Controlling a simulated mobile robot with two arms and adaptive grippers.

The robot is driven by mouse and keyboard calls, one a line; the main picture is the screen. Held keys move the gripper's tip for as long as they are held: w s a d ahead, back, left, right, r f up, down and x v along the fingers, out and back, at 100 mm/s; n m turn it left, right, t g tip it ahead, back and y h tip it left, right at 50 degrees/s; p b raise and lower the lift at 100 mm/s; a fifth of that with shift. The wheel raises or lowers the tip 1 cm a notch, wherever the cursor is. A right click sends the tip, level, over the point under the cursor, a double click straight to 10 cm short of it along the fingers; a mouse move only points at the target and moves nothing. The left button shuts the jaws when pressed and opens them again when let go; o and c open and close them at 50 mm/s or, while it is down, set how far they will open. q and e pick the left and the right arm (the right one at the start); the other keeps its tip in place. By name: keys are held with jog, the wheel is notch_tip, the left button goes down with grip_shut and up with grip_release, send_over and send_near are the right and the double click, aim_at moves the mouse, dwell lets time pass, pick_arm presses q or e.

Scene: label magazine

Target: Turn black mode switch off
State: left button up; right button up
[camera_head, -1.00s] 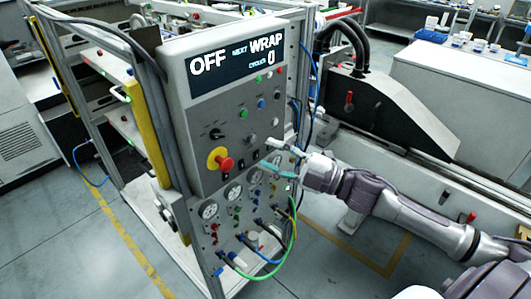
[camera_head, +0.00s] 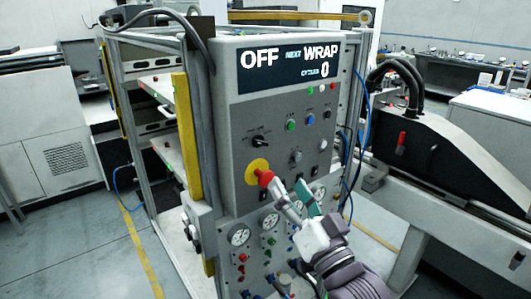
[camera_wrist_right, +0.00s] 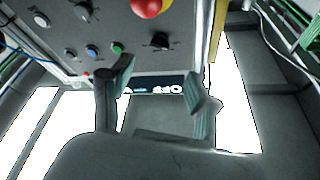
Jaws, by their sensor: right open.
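The black mode switch (camera_head: 260,140) is a rotary knob on the grey control panel (camera_head: 232,150), left of the middle and above the red mushroom button. It also shows in the right wrist view (camera_wrist_right: 160,41), where the panel appears upside down. The panel's display (camera_head: 290,67) reads "OFF", "NEXT WRAP" and "CYCLES 0". My right gripper (camera_head: 289,190) is open and empty in front of the lower panel, below and right of the switch. In the right wrist view its fingers (camera_wrist_right: 158,75) stand apart, with the switch beyond them. My left gripper is out of view.
The red mushroom button (camera_head: 265,177) on its yellow plate (camera_head: 256,168) is close to my right fingertips in the picture. Green (camera_head: 291,125) and blue (camera_head: 310,119) buttons sit right of the switch. Gauges (camera_head: 239,235) and hoses fill the lower panel.

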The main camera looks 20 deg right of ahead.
aim_at(262, 144)
jog(key=p+x, duration=0.3)
jog(key=x, duration=0.7)
jog(key=shift+w+a+r, duration=0.1)
jog(key=shift+w+r, duration=0.05)
jog(key=shift+w, duration=0.4)
jog(key=c, duration=1.2)
jog(key=shift+o, duration=0.2)
jog(key=shift+n, duration=0.5)
